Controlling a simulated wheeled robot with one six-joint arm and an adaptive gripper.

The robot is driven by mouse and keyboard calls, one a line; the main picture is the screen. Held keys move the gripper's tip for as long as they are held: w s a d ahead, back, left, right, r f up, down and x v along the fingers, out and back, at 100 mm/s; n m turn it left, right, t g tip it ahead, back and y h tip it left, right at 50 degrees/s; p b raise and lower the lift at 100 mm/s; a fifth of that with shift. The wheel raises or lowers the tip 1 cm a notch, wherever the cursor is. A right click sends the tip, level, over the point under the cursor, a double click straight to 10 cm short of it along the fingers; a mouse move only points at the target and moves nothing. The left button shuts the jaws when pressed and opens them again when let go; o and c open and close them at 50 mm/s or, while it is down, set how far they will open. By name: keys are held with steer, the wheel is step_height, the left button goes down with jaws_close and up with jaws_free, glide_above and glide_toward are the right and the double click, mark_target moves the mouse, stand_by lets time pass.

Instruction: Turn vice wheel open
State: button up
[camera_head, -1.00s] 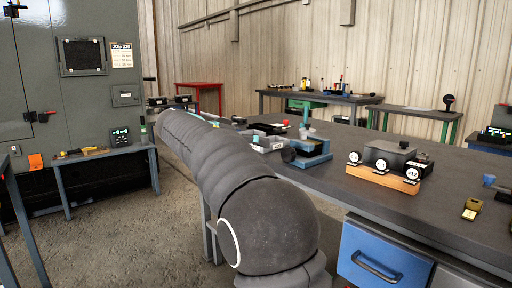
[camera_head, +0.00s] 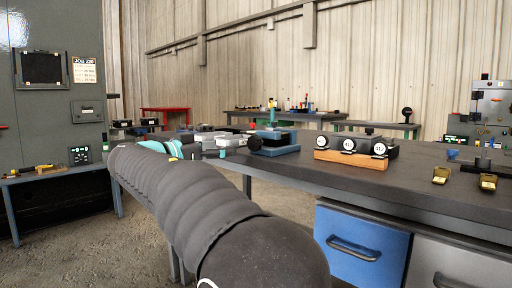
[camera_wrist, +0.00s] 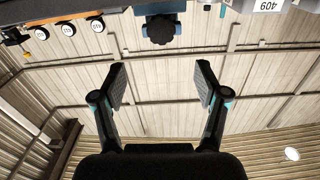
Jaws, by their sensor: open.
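The vice (camera_head: 283,147) is a blue block with a teal upright part, standing on the dark bench. Its black lobed wheel (camera_head: 255,143) faces left in the head view. In the wrist view, which is upside down, the wheel (camera_wrist: 160,29) shows at top centre below the blue vice body (camera_wrist: 158,6). My gripper (camera_wrist: 160,80) is open and empty. Its two fingers are spread on either side of the wheel's line, apart from it, with wall behind the gap.
A wooden block with several round white-faced dials (camera_head: 350,158) stands right of the vice. Grey boxes (camera_head: 218,139) lie to its left. Yellow-and-black items (camera_head: 441,174) lie at the right of the bench. A grey cabinet (camera_head: 50,115) stands at left.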

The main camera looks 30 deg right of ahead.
mark_target(252, 142)
steer(key=x, duration=1.4)
steer(key=shift+a+p, duration=0.1)
steer(key=shift+p, duration=0.25)
steer(key=c, duration=1.2)
